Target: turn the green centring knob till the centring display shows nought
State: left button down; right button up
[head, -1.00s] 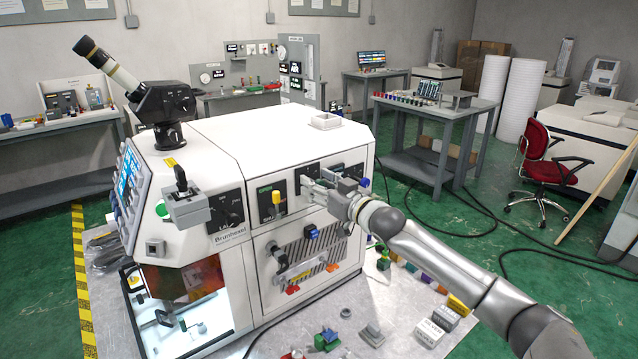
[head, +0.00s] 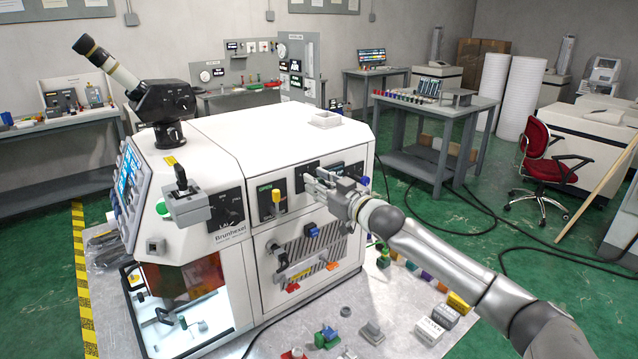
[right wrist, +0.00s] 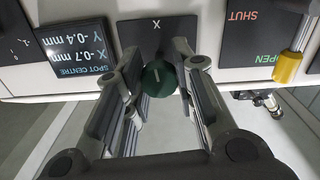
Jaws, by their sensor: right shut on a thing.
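The green knob (right wrist: 158,77) is on a dark panel marked X in the right wrist view, with a pale line on its face. In the head view my right gripper (head: 313,182) is at the machine's side panel and hides the knob. The centring display (right wrist: 75,48), headed SPOT CENTRE, reads X -0.7 mm and Y -0.4 mm; its text is upside down in part of the tilted wrist picture. My left gripper is not in view.
The white machine (head: 275,135) stands on a grey table (head: 395,300). Beside the gripper is a yellow-handled switch (head: 277,196), also in the right wrist view (right wrist: 287,67), marked OPEN and SHUT. A blue knob (head: 364,181) is just right of the gripper. Loose blocks lie in front.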

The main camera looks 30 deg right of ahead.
jog(key=n, duration=0.4)
jog(key=shift+f+n+p, duration=0.1)
jog(key=shift+n+p, duration=0.3)
jog(key=shift+n, duration=1.5)
jog(key=shift+a, duration=0.1)
jog(key=o, duration=1)
jog(key=shift+o, duration=0.2)
jog(key=s+d, duration=0.1)
jog(key=s, duration=1.1)
